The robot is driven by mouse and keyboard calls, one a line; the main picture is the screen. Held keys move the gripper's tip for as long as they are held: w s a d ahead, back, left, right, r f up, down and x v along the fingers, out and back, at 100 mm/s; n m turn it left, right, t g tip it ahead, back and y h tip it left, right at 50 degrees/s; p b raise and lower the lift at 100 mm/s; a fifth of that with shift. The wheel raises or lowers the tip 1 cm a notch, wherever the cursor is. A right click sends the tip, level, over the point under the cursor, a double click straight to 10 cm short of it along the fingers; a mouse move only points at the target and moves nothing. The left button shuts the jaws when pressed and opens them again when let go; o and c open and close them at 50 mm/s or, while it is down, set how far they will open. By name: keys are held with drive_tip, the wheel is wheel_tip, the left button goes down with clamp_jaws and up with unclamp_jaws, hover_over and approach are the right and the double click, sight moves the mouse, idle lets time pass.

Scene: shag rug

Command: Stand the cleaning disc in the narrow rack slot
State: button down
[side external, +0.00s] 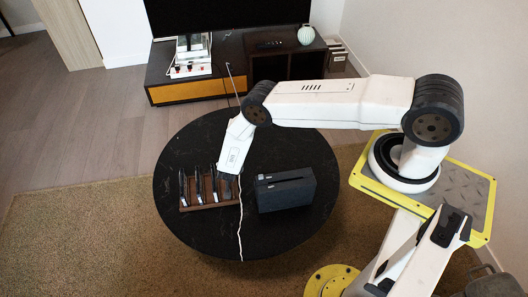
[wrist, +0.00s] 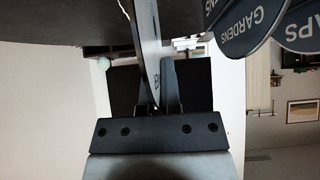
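In the wrist view my gripper (wrist: 156,85) is shut on a thin dark disc (wrist: 146,45) with a pale edge and partial lettering, seen nearly edge-on between the fingers. I take this as the cleaning disc; its label is not readable. In the side view my gripper (side external: 228,170) points down just above the right end of the brown rack (side external: 226,203). The held disc is hard to make out there. Several dark upright discs stand in the rack. Two of them, one marked GARDENS (wrist: 250,22), show at the upper right in the wrist view. The narrow slot cannot be told apart.
A black box-shaped device (side external: 286,191) stands close to the rack's right on the round black table (side external: 245,238). A white cable (side external: 240,225) runs across the table between them. The table's front is clear.

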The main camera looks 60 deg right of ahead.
drive_tip(key=shift+f, duration=1.7)
drive_tip(key=c, duration=0.7)
unclamp_jaws()
drive_tip(key=shift+c, duration=0.2)
drive_tip(key=shift+s+r, duration=0.1)
drive_tip(key=shift+v, duration=3.85)
